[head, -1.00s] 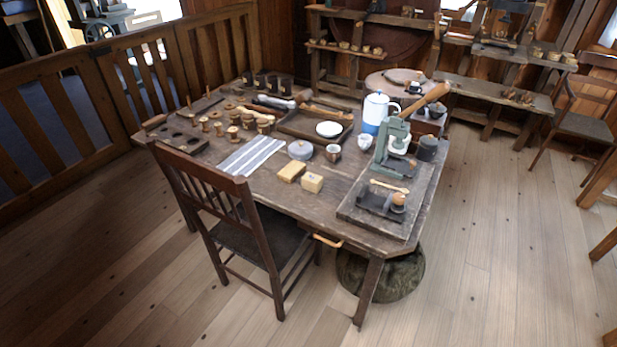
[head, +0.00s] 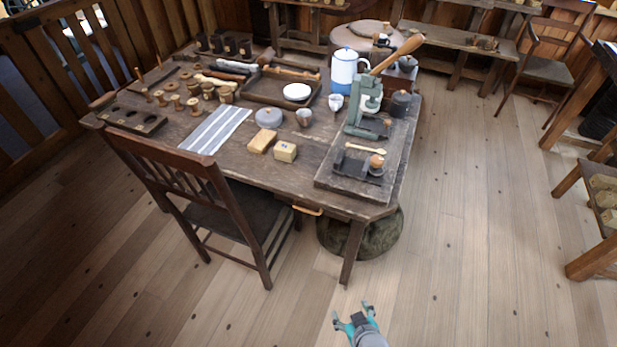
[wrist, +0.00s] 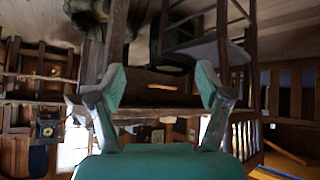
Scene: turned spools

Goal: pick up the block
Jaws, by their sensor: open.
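A pale wooden block (head: 285,152) with a small dark mark on its side sits near the front edge of the worn wooden table (head: 235,162) in the head view. A flatter, tan block (head: 261,141) lies just left of it. I cannot tell which of the two is the task's block. My gripper (head: 351,311) is open and empty at the bottom of the head view, over the floor in front of the table and well apart from both blocks. The wrist view shows its two teal fingers (wrist: 162,88) spread, with dark furniture beyond; I make out no block there.
A chair (head: 185,165) stands at the table's front left. Right of the blocks are a dark board (head: 335,182) and a green press (head: 362,115).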

